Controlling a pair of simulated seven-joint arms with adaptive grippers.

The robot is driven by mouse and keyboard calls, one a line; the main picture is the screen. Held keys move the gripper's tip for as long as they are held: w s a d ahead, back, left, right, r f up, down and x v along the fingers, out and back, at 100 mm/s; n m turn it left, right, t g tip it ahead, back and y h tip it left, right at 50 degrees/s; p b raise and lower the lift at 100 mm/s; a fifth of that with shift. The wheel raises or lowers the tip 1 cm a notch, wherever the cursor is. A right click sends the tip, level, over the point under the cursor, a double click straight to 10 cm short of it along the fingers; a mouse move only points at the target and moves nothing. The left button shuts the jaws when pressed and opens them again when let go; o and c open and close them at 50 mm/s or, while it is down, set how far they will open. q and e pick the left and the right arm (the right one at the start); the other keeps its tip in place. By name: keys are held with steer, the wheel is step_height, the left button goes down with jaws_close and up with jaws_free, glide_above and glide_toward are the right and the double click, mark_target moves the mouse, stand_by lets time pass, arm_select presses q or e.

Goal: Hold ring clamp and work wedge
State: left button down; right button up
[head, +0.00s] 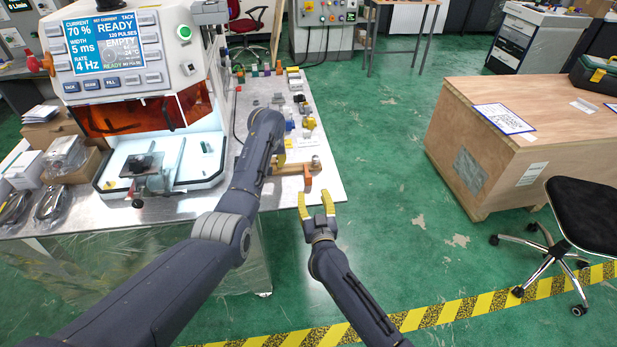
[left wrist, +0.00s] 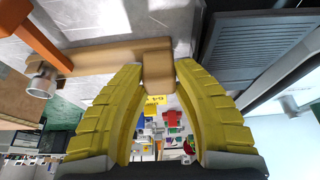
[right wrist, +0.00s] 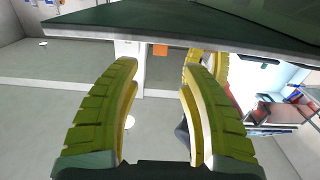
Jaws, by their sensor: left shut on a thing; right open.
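A tan wooden piece, which looks like the ring clamp (head: 291,169), is at the bench's right front part. My left gripper (head: 281,160) is shut on its end; in the left wrist view the yellow fingers meet at a tan block (left wrist: 158,68). An orange bar, perhaps the wedge (head: 308,176), is at the clamp's right end and also shows in the left wrist view (left wrist: 38,36). A small silvery cylinder (left wrist: 42,80) is beside it. My right gripper (head: 317,203) is open and empty, just in front of the orange bar and beyond the bench edge.
The welding machine (head: 140,75) with its lit screen stands at the left of the bench (head: 328,168). Several small coloured parts (head: 295,100) lie behind my left gripper.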

mark_target(309, 179)
steer(key=w, duration=0.9)
steer(key=shift+w+a, duration=0.15)
steer(key=shift+a, duration=0.2)
steer(key=shift+c, duration=0.4)
